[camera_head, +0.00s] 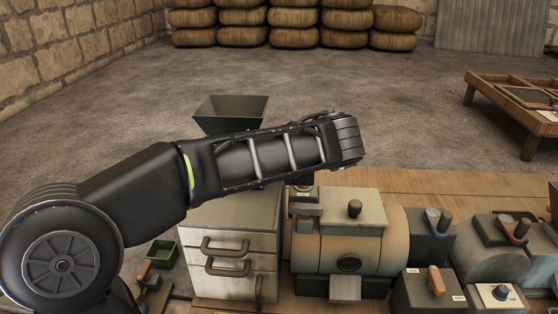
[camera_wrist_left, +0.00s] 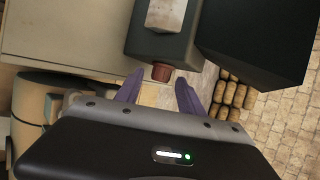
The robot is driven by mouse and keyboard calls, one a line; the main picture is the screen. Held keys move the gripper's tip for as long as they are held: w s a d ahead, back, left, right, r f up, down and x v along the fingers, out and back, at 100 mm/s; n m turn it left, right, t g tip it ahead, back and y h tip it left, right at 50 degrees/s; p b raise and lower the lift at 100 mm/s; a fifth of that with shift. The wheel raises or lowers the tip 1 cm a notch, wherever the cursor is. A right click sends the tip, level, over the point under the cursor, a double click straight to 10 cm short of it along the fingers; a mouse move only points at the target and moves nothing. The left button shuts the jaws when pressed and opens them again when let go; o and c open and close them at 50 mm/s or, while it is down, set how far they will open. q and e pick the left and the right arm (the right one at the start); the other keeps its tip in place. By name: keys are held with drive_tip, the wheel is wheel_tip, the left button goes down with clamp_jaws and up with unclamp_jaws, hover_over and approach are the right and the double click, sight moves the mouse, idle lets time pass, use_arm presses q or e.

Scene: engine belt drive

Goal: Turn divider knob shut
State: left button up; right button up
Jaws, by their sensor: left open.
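My left arm reaches across the head view from the left, and its gripper is hidden there behind the arm. In the left wrist view my left gripper (camera_wrist_left: 160,82) has two purple fingers spread apart. A short reddish-brown knob (camera_wrist_left: 161,72) sticks out of a dark grey-green box (camera_wrist_left: 160,45) just beyond the gap between the fingertips. The fingers look apart from it. I cannot tell for sure that it is the divider knob, nor how far it is turned. My right gripper is in neither view.
A drawer cabinet (camera_head: 232,215) stands below my arm, with a dark hopper (camera_head: 228,110) behind it. A cream cylindrical machine (camera_head: 345,247) with a dark top knob (camera_head: 354,208) is to its right. A box with an orange lever (camera_head: 437,280) and a dial box (camera_head: 502,293) stand farther right.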

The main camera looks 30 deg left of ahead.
use_arm(q)
drive_tip(key=shift+s+d+r, duration=0.15)
drive_tip(key=shift+d+r, duration=0.2)
drive_tip(key=shift+d, duration=0.05)
drive_tip(key=p+v, duration=0.6)
drive_tip(key=p, duration=0.1)
drive_tip(key=shift+s+d+r, duration=0.2)
drive_tip(key=shift+s+d, duration=0.05)
